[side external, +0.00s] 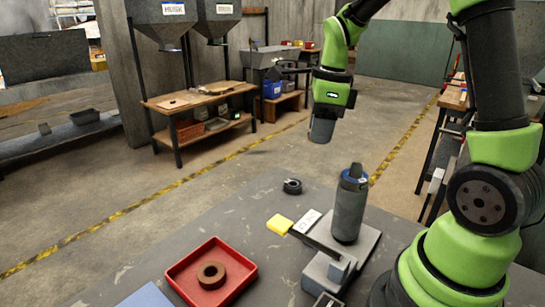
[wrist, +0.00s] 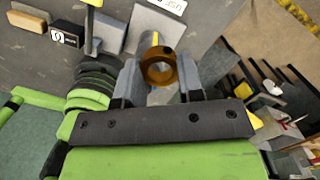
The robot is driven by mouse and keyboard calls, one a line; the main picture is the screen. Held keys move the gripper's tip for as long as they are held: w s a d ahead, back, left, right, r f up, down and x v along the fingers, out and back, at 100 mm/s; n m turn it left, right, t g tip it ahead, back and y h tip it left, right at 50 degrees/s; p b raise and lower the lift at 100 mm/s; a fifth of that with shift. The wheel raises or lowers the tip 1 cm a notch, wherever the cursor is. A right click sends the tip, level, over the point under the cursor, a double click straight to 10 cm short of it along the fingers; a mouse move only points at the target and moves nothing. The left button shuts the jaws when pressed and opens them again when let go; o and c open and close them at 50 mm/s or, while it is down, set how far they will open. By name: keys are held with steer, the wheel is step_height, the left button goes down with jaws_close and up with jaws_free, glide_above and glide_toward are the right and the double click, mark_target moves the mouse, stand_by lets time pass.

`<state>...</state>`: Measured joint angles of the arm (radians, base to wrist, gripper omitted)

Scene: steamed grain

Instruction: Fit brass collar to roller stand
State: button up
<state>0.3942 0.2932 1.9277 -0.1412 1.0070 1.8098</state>
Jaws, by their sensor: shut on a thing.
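A golden ring, which looks like the brass collar (wrist: 158,70), sits between the two fingers of my gripper (wrist: 156,92) in the wrist view, its open hole towards the camera. My gripper is shut on it. A grey cylinder shows directly behind the ring; whether they touch I cannot tell. In the side view my gripper (side external: 322,131) hangs above the far side of the table, its fingertips and the ring not clear. An upright grey cylinder with a dark top, probably the roller stand (side external: 348,212), stands on a grey plate below and right of it.
A red tray (side external: 182,270) with a brown ring (side external: 211,274) lies at the front left. A black ring (side external: 292,186) lies near the far edge. A yellow-ended part (side external: 279,224) juts left beside the stand. The table left of it is mostly clear.

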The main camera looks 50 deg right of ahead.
step_height(320, 180, up, 3)
glide_above(358, 163)
steer(key=shift+d+r, duration=0.1)
steer(key=shift+r, duration=0.1)
steer(key=shift+f, duration=2.35)
steer(key=shift+f, duration=0.15)
steer(key=shift+f, duration=0.35)
steer(key=shift+f, duration=0.9)
steer(key=o, duration=1)
steer(key=shift+o, duration=0.2)
